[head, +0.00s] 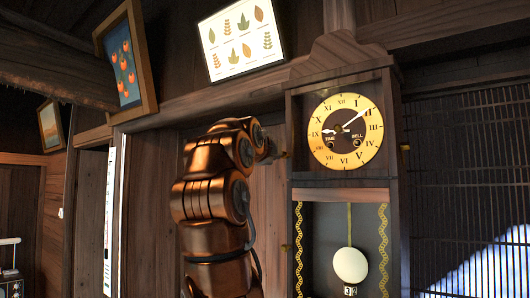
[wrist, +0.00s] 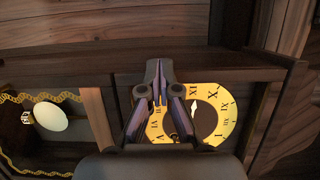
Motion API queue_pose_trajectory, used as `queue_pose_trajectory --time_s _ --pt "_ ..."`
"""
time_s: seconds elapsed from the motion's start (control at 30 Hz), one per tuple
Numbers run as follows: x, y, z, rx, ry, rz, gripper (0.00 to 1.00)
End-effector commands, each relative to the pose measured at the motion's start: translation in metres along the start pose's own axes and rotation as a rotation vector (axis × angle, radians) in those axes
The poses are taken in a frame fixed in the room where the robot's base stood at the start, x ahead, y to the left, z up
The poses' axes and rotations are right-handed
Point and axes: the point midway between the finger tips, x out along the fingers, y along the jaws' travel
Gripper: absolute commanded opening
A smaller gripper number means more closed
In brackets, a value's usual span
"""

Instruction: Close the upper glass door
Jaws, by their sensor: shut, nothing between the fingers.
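The tall dark wooden clock stands right of centre in the head view, with its round yellow dial (head: 346,131) in the upper case (head: 389,120). The dial also shows in the wrist view (wrist: 226,118). The glass of the upper door is not clearly visible, and I cannot tell its exact angle. A small brass knob (head: 405,147) shows at the case's right edge. My gripper (wrist: 158,70) is shut and empty, overlapping the dial in the wrist view. In the head view my copper arm ends near the left side of the upper case; the fingers are not clear there.
The lower clock compartment holds a pale pendulum (head: 350,265), with a brass knob (head: 284,247) at its left edge. A leaf picture (head: 240,40) and a fruit picture (head: 126,60) hang left. A dark lattice screen (head: 470,190) stands right of the clock.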

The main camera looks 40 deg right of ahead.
Motion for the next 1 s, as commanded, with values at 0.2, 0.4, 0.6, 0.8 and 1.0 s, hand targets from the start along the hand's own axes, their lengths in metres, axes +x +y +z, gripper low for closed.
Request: queue_pose_trajectory --time_s 0.2,0.4,0.6,0.8,1.0 --pt "0.001 0.001 0.0 0.0 0.001 0.001 0.0" --pt "0.0 0.001 0.0 0.0 0.0 0.001 0.0" --pt "-0.013 0.001 0.007 -0.002 -0.003 0.001 0.0" --pt "-0.038 0.0 0.017 -0.002 -0.002 -0.002 0.0" --pt "-0.044 0.001 0.032 -0.001 -0.001 0.001 0.0"
